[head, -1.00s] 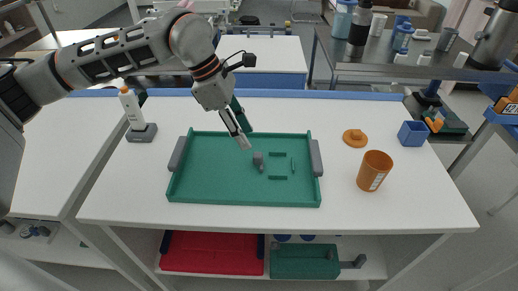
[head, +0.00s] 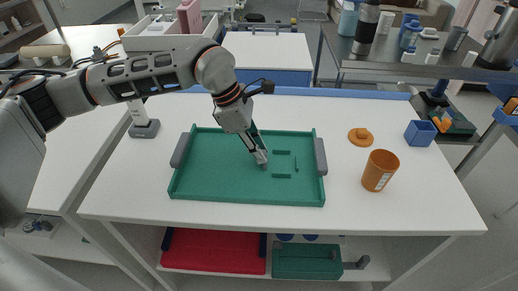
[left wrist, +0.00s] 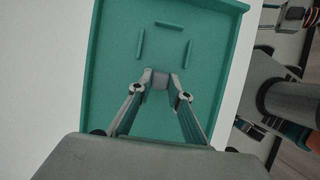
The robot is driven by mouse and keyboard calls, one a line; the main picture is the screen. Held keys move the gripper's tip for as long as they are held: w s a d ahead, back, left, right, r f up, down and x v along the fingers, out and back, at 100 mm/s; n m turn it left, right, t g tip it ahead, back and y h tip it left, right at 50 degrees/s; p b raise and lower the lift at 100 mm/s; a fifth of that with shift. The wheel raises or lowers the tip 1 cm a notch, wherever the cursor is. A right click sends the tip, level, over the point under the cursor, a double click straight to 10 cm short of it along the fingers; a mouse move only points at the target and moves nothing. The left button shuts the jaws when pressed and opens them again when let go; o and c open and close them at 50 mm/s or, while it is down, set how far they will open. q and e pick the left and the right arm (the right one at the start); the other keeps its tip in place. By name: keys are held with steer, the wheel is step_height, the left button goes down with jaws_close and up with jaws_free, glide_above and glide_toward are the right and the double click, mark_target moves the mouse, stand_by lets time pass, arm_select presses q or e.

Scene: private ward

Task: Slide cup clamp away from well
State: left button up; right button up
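The green tray (head: 215,188) lies on the white table and also fills much of the left wrist view (left wrist: 110,60). Three raised green ribs (head: 282,175) mark out the well, seen in the left wrist view as a far rib (left wrist: 169,25) and two side ribs. My right gripper is not in view.
An orange cup (head: 379,172), an orange lid (head: 360,135) and a blue box (head: 420,133) stand right of the tray. A dispenser bottle base (head: 144,129) is at the left. The tray's left half is clear.

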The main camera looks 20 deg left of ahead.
arm_select(q)
jaws_close()
steer(key=a, duration=0.2)
steer(key=s+a+p, duration=0.1)
steer(key=a, duration=0.1)
steer(key=shift+s+a, duration=0.15)
steer(key=shift+a, duration=0.2)
steer(key=shift+d, duration=0.1)
steer(key=o, duration=0.7)
jaws_free()
steer(key=shift+o, duration=0.2)
steer(key=v, duration=1.2)
